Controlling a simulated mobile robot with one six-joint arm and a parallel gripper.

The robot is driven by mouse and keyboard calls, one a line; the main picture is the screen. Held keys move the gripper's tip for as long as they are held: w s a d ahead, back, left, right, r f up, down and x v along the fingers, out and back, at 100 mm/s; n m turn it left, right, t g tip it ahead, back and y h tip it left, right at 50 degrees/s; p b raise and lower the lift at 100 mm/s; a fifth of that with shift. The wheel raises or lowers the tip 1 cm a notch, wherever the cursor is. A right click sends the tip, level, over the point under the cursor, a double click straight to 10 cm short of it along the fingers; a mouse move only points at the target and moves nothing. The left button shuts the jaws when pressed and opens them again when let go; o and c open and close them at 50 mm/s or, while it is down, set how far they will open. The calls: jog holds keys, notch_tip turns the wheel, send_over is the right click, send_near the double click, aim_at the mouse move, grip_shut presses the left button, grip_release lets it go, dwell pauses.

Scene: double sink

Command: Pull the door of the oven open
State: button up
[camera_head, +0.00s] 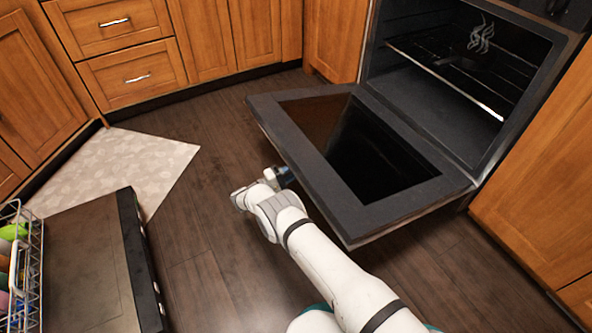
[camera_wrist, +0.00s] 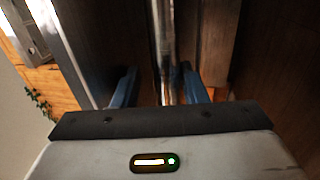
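The oven door (camera_head: 420,200) is dark grey with a black glass pane. In the head view it is swung far down, close to level, and the oven cavity (camera_head: 425,85) behind it stands exposed. My gripper (camera_head: 285,176) is at the door's outer edge, partly hidden by the door. In the wrist view, my gripper's two blue fingers (camera_wrist: 159,82) are apart. A shiny metal bar (camera_wrist: 165,45), which looks like the door handle, runs between them. Gaps show beside the bar, so I see no firm grip on it.
A wire rack (camera_head: 450,80) is inside the oven. Wooden cabinets (camera_head: 235,35) line the back and right. A lowered dishwasher door (camera_head: 85,270) and dish rack (camera_head: 25,265) are at lower left. A pale mat (camera_head: 130,160) lies on the floor; dark floor is clear between the doors.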

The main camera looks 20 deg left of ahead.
jog(key=v, duration=0.8)
jog(key=shift+d, duration=0.1)
